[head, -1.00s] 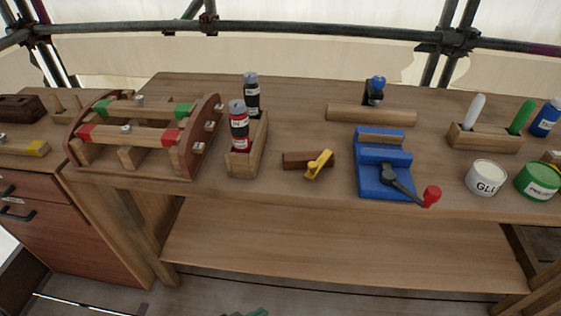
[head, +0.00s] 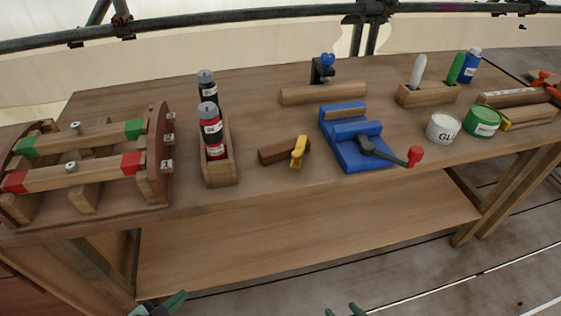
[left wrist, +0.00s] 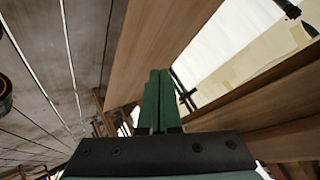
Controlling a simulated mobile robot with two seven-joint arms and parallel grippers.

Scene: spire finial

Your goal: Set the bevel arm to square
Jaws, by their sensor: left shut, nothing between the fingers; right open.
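The bevel lies on the workbench top in the head view, between the bottle holder and the blue vise. Its brown wooden stock (head: 272,154) points left, and its yellow arm (head: 298,152) crosses the right end of the stock at an angle. I cannot tell the exact angle from here. My left gripper (head: 175,302) is at the bottom edge of the head view, in front of and below the bench top, well away from the bevel. Its green fingers (left wrist: 158,100) are together and empty in the left wrist view. My right gripper (head: 343,309) shows only its parted fingertips at the bottom edge.
A red-and-green-marked wooden frame (head: 158,178) fills the left. The bench's front edge and lower shelf (head: 300,235) lie between grippers and bevel.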

